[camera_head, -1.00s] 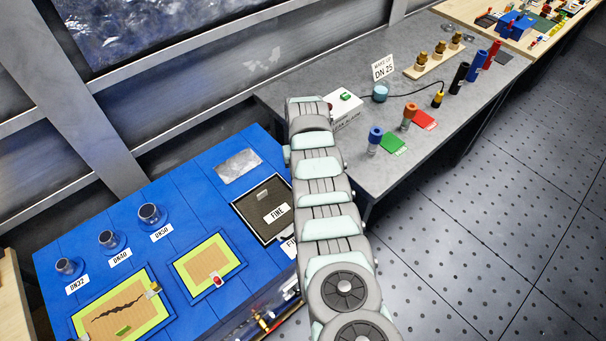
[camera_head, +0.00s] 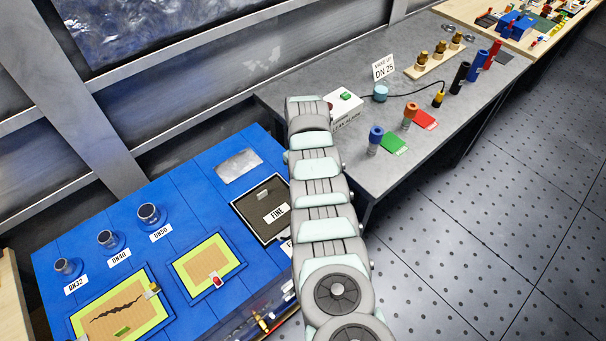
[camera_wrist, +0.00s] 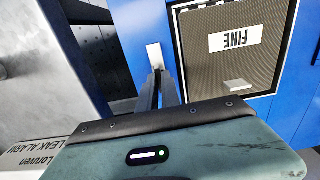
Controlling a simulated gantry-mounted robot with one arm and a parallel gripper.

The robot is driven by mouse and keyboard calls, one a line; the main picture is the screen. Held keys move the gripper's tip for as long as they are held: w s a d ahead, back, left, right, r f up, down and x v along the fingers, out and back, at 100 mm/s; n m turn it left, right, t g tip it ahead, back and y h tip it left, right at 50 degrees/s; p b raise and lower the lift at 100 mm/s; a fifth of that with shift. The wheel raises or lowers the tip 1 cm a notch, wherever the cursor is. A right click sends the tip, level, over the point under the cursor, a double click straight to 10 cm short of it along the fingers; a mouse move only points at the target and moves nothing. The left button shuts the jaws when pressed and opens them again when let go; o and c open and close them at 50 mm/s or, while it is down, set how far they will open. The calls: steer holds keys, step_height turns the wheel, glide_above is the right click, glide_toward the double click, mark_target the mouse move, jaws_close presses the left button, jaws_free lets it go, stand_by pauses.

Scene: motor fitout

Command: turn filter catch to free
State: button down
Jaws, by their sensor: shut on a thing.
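The filter (camera_head: 252,224) is a dark mesh panel with a FINE label in a black frame, set in the blue bench top right of its middle. In the wrist view, the filter (camera_wrist: 206,80) is at upper right, with a small pale tab near its lower edge. A pale, flat catch (camera_wrist: 154,54) stands beside the filter frame, on the blue surface. My gripper (camera_wrist: 156,74) is shut at the catch's near end, with its narrow fingers close together. In the head view my arm hides both the catch and the gripper.
The blue bench (camera_head: 120,222) also carries several labelled round ports and two yellow-edged panels. A grey table (camera_head: 385,170) stands right of my arm, with a leak alarm box (camera_head: 345,106) close to the arm. The tiled floor at right is clear.

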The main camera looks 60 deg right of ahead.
steer(key=c, duration=1.6)
jaws_free()
steer(key=shift+o, duration=0.2)
step_height(320, 180, up, 11)
steer(key=shift+p, duration=0.35)
steer(key=shift+f, duration=0.1)
